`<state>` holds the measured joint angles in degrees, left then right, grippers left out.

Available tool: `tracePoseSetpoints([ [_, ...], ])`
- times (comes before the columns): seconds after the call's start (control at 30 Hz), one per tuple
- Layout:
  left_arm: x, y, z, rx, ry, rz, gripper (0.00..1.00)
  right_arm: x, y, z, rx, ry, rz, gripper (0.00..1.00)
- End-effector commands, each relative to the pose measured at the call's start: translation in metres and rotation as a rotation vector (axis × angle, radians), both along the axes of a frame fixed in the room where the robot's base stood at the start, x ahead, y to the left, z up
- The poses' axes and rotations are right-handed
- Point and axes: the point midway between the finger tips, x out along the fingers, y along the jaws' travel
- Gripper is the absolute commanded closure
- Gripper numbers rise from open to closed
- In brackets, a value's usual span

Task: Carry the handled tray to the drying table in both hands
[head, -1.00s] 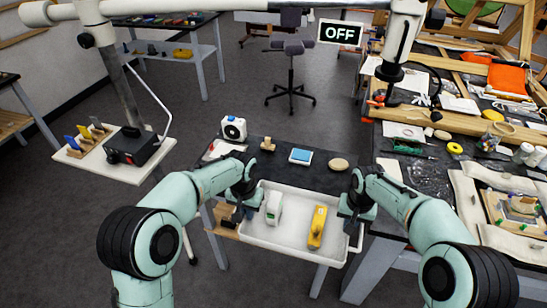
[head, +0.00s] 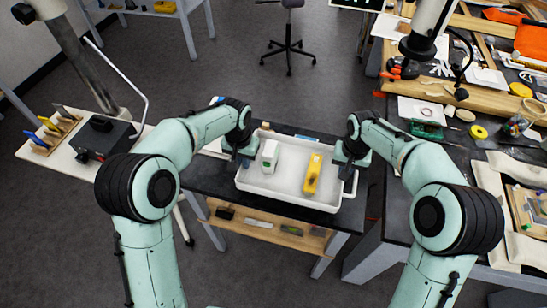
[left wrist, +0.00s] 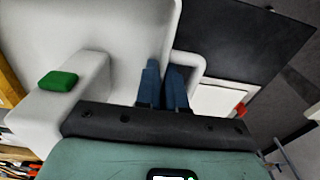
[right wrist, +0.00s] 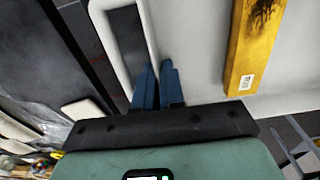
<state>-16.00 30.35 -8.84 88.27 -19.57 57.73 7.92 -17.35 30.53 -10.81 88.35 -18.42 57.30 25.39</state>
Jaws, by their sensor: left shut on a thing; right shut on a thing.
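The white handled tray (head: 287,188) is in front of me in the head view, over a dark-topped table (head: 207,178), and looks roughly level. I cannot tell whether its bottom touches the tabletop. My left gripper (left wrist: 163,82) is shut on the tray's left handle. My right gripper (right wrist: 153,82) is shut on its right handle. Which table is the drying table is not clear.
A cluttered workbench (head: 465,140) stands close on the right. A small white table (head: 50,160) with a black box (head: 103,137) is on the left. A wooden shelf (head: 265,230) sits below the dark top. Open floor and a stool (head: 288,45) lie beyond.

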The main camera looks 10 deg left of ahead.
Motion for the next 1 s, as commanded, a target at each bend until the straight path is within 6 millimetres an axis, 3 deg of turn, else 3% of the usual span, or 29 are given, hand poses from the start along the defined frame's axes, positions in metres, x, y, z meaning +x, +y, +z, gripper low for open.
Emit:
tracePoseSetpoints([
  [0.63, -0.001, 0.000, -0.002, 0.000, 0.001, 0.000, 1.00, -0.001, 0.000, -0.002, -0.001, 0.002, 0.000, 1.00],
  [1.0, -0.017, 0.000, -0.034, 0.001, 0.028, 0.000, 1.00, -0.017, 0.000, -0.034, 0.000, 0.028, 0.000, 1.00],
])
